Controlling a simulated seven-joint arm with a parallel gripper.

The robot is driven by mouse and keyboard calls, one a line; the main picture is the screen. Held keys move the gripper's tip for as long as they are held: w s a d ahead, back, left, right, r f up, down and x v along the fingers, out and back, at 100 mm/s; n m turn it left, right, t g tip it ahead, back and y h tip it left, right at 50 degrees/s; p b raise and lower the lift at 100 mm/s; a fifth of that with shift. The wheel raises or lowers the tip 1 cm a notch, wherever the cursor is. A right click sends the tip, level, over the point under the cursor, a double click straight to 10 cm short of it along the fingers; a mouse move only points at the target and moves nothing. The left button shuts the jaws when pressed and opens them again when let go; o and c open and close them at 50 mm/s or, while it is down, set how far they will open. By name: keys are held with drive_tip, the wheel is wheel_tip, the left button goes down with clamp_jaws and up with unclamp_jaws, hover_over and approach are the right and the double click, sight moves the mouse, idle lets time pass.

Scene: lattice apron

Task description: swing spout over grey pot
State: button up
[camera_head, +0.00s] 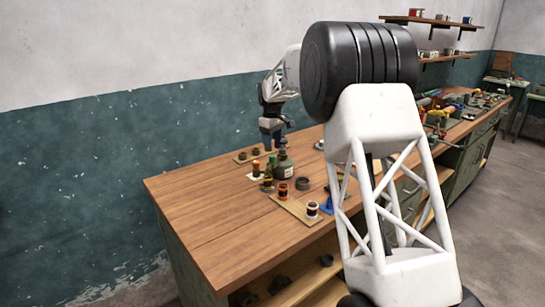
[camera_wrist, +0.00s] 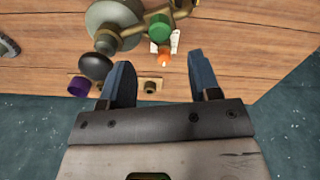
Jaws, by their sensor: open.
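My gripper (camera_head: 271,138) points down over the back of the wooden bench, just above and behind a dark bottle-like body (camera_head: 283,167). In the wrist view its two blue-grey fingers (camera_wrist: 161,68) are open with nothing held between them. A round grey body (camera_wrist: 112,18) with a brass fitting and a black knob (camera_wrist: 95,66) lies beyond the left finger. A brass tube-like part (camera_wrist: 146,14), possibly the spout, runs right from it beside a green cap (camera_wrist: 160,28). A dark grey round pot (camera_head: 302,183) stands right of the bottle; its contents are hidden.
An orange-topped piece (camera_wrist: 165,55) and a purple knob (camera_wrist: 78,86) are near the fingers. A board (camera_head: 297,210) with small pots lies at the front, near a blue item (camera_head: 327,204). Tools (camera_head: 440,115) crowd the far right. The bench's left side is clear.

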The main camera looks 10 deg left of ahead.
sight(273, 156)
drive_tip(key=shift+f, duration=3.75)
clamp_jaws()
